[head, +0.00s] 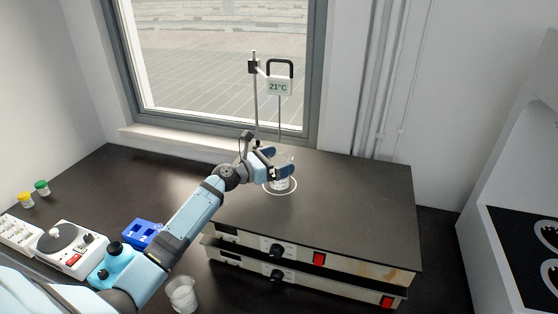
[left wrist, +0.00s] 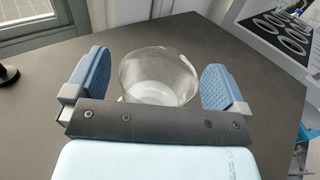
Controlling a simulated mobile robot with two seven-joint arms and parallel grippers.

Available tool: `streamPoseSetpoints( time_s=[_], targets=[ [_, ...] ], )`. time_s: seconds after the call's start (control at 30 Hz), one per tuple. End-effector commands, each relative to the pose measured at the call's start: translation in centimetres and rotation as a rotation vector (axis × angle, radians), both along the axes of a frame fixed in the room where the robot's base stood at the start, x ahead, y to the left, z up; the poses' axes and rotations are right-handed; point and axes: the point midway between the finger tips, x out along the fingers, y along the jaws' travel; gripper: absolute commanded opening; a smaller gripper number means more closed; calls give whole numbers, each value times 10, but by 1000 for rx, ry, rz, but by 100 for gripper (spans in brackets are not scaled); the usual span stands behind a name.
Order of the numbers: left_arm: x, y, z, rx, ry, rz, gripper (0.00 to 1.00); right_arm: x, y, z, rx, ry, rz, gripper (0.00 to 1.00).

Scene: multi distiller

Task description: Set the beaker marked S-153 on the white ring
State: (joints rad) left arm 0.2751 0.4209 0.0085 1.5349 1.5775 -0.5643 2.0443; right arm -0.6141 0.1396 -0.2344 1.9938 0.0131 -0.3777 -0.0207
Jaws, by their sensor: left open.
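A clear glass beaker (head: 281,183) stands on the hotplate top, within the white ring (head: 282,194). It also shows in the left wrist view (left wrist: 158,75), upright between my fingers. I cannot read a marking on it. My left gripper (head: 277,164) is open, with one blue finger on each side of the beaker. In the left wrist view small gaps show between the glass and the fingers of the gripper (left wrist: 154,82). A second glass beaker (head: 182,294) stands on the dark bench at the front. Its marking is not legible either. My right gripper is not in view.
The ring lies on a black-topped hotplate (head: 350,205) stacked on another. A stand with a 21°C display (head: 279,87) rises behind the ring. A blue rack (head: 142,233) and a white device (head: 72,250) stand left. The plate's right side is clear.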

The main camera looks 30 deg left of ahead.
Motion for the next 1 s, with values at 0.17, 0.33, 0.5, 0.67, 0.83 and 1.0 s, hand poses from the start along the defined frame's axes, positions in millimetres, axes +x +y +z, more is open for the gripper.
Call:
streamPoseSetpoints(
  time_s=[0.17,0.33,0.5,0.67,0.83,1.0],
  targets=[
    [-27,14,-2,3,1,1,100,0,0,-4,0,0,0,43],
    [-62,33,-3,3,2,1,100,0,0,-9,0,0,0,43],
    [-93,49,-2,2,1,1,100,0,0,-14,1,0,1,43],
    [-111,59,0,2,0,0,100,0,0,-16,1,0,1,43],
    [-117,63,1,0,-1,0,100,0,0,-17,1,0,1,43],
    [-117,63,1,0,-1,0,100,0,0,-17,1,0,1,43]
  ],
)
